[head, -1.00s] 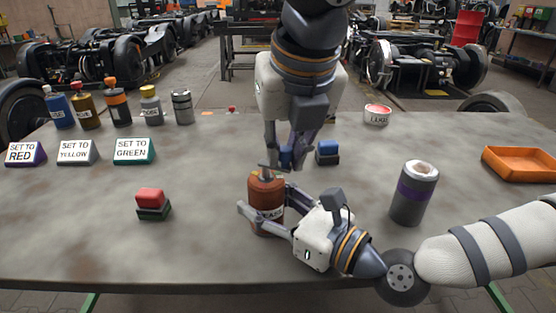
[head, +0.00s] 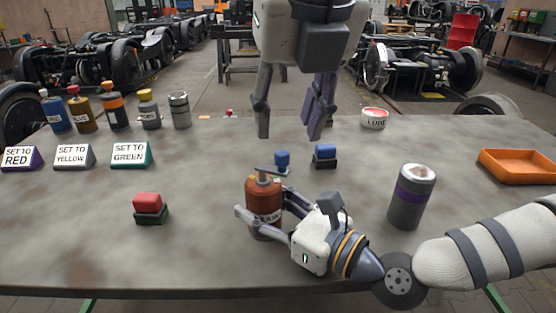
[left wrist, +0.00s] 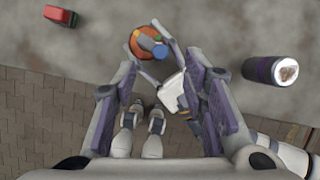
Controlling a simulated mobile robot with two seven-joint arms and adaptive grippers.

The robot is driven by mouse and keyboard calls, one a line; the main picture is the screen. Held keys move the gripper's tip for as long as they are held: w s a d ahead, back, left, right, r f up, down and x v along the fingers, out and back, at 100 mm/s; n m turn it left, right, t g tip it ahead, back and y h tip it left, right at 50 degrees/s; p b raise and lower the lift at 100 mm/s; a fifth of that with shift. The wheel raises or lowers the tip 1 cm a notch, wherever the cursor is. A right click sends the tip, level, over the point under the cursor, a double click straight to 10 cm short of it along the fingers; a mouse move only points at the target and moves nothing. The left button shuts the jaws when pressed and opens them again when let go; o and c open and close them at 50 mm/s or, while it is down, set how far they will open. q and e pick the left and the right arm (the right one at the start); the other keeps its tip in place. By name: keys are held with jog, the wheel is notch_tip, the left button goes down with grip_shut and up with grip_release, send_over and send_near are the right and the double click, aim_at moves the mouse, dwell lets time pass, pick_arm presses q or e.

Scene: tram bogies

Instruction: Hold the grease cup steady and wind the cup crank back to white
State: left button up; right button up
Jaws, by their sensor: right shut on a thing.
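The grease cup (head: 263,208), a brown-red canister with a partly hidden label, stands upright on the table. My right gripper (head: 262,222) is shut around its body from the right. The cup crank is on top, a thin dark arm with a blue knob (head: 282,157), pointing right and slightly away. My left gripper (head: 289,130) is open and empty above and beyond the cup, clear of the knob. In the left wrist view the cup's orange top (left wrist: 137,40) and the blue knob (left wrist: 160,52) lie between the open fingers. I cannot read any colour mark it points to.
Cards for red (head: 20,158), yellow (head: 74,156) and green (head: 131,155) stand left. A grey canister (head: 411,196) and an orange tray (head: 517,167) are right. Several bottles stand back left.

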pick_arm(q)
jog(key=v, duration=0.4)
jog(key=m+g+h, duration=0.4)
jog(key=m+h, duration=0.2)
jog(key=m, duration=1.4)
send_near(278, 152)
jog(key=shift+y, duration=0.3)
jog(key=x, duration=0.9)
jog(key=shift+d+f, duration=0.1)
jog(key=shift+d, duration=0.25)
